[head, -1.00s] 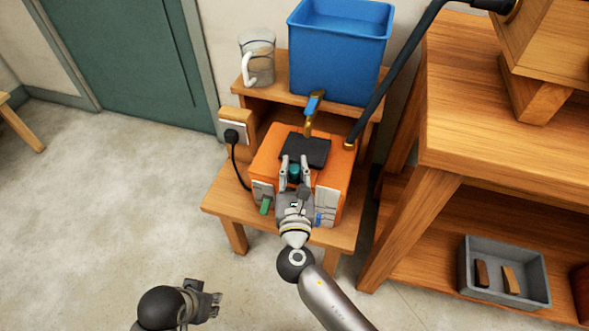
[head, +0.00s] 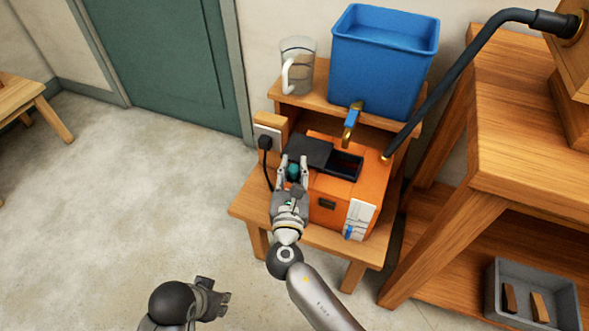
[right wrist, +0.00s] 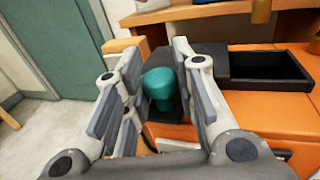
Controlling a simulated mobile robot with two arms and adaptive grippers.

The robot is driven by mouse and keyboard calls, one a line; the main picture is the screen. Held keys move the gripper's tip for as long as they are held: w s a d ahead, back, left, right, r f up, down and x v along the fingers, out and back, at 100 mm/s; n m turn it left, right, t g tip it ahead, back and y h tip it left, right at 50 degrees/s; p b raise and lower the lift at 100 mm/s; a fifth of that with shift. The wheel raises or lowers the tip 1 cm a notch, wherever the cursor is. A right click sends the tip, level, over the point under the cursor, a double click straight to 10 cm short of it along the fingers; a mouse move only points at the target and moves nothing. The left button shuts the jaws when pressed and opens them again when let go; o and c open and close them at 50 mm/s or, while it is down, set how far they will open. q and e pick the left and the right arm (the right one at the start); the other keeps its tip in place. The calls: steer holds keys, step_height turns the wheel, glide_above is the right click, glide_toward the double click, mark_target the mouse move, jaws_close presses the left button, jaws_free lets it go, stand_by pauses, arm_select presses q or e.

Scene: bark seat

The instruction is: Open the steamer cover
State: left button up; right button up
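The orange steamer (head: 376,187) stands on a small wooden bench. Its black cover (head: 308,151) is shifted to the left, and a dark rectangular opening (head: 345,165) shows at its right; the opening also shows in the right wrist view (right wrist: 268,68). A teal knob (right wrist: 160,84) stands at the cover's front. My right gripper (head: 293,163) has its fingers spread on both sides of the knob. In the right wrist view a gap shows left of the knob, and the right finger is close against it; contact is unclear. My left gripper (head: 222,296) is low, away from the steamer.
A blue tank (head: 383,65) with a tap (head: 351,120) stands behind the steamer, beside a clear mug (head: 297,67). A dark hose (head: 460,75) slants down to the steamer's right. A wooden shelf (head: 520,140) stands at right.

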steer(key=o, duration=0.3)
steer(key=shift+o, duration=0.2)
steer(key=shift+s, duration=0.25)
steer(key=s, duration=1.1)
steer(key=shift+s, duration=0.3)
steer(key=shift+f, duration=0.1)
